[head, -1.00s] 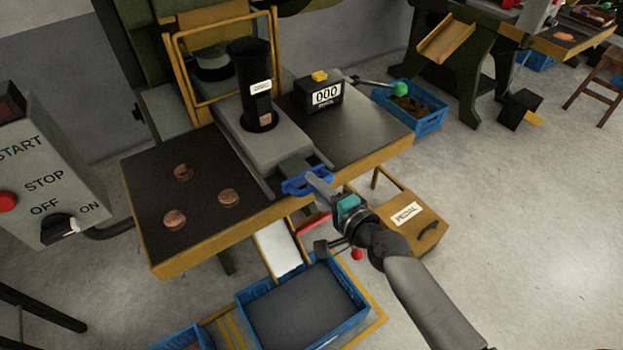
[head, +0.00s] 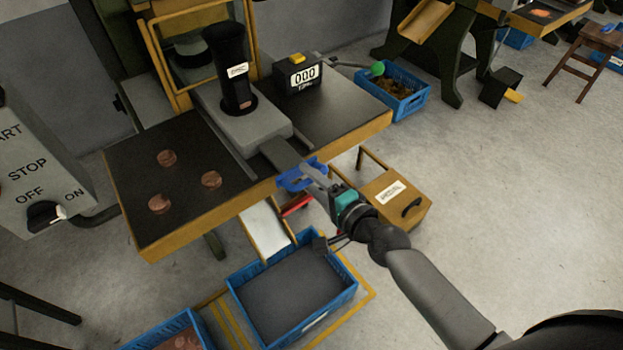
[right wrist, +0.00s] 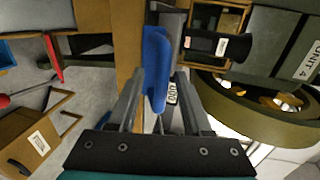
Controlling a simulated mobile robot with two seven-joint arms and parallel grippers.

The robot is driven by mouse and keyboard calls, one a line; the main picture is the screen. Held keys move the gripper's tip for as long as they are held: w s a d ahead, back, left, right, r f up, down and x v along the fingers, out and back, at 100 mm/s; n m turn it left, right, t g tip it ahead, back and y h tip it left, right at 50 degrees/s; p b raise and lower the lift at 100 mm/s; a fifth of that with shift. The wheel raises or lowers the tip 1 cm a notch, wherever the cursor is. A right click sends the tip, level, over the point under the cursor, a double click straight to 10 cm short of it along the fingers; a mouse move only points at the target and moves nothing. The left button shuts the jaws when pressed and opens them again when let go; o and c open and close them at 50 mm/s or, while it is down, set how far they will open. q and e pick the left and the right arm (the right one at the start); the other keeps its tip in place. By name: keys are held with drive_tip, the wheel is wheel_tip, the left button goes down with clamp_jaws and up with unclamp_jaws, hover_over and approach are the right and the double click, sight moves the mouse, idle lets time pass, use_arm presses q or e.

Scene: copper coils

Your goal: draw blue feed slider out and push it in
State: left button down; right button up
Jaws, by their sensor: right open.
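The blue feed slider handle (head: 299,175) sits at the end of a grey slide bar (head: 280,152), which sticks out of the grey feed housing (head: 245,128) past the front edge of the table. My right gripper (head: 316,180) is at the handle, reaching in from the lower right. In the right wrist view the blue handle (right wrist: 156,62) stands between the two fingers of my right gripper (right wrist: 158,82), which are apart. I cannot tell if either finger touches it. My left gripper is not in view.
Several copper discs (head: 211,180) lie on the dark table top left of the housing. A black tube (head: 234,65) stands on the housing, beside a counter (head: 303,75) reading 000. Below are a white chute (head: 264,228), a blue crate (head: 295,290) and a pedal box (head: 394,203).

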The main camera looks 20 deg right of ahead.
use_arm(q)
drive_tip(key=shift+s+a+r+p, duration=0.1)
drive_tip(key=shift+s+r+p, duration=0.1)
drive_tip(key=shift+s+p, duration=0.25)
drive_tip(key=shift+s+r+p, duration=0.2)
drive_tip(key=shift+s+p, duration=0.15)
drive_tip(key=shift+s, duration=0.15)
use_arm(e)
drive_tip(key=v, duration=1.5)
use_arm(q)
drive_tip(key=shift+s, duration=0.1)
use_arm(e)
drive_tip(key=shift+d, duration=0.1)
